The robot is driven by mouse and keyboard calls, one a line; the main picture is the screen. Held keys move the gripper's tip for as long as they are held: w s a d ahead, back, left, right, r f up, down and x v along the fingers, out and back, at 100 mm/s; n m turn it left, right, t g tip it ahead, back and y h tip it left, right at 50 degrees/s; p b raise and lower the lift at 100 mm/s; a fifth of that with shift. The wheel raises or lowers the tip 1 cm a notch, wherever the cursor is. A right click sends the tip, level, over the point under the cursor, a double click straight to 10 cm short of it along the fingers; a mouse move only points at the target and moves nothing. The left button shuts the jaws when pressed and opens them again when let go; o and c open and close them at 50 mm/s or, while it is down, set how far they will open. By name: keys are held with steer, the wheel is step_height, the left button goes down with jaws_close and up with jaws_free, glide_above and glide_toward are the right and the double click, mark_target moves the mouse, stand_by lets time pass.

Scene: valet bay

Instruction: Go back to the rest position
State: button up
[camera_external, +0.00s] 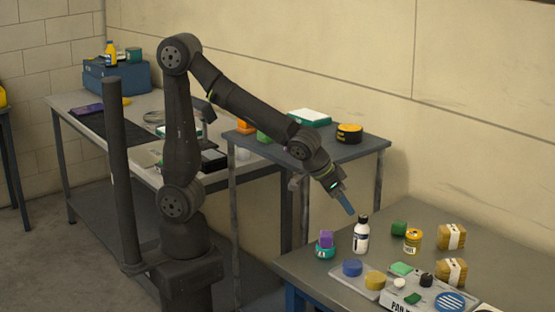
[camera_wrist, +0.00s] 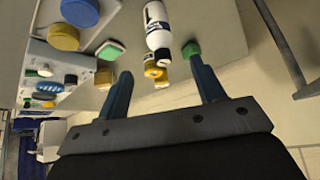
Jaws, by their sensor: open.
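My gripper (camera_external: 346,203) hangs in the air above the left end of the front right table (camera_external: 401,219), pointing down and to the right. In the wrist view my gripper (camera_wrist: 158,88) shows two blue fingers spread apart with nothing held between them. A white bottle with a dark cap (camera_external: 361,236) stands on the table just below and right of the fingertips. The same white bottle (camera_wrist: 166,32) shows beyond the fingers in the wrist view. My arm is bent, reaching out to the right.
A smaller table (camera_external: 365,149) stands behind my arm. The air above the tables is free.

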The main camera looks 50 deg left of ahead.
mark_target(359, 224)
stand_by(0.4)
steer(key=x, duration=1.2)
steer(key=shift+f, duration=0.1)
steer(key=shift+r, duration=0.2)
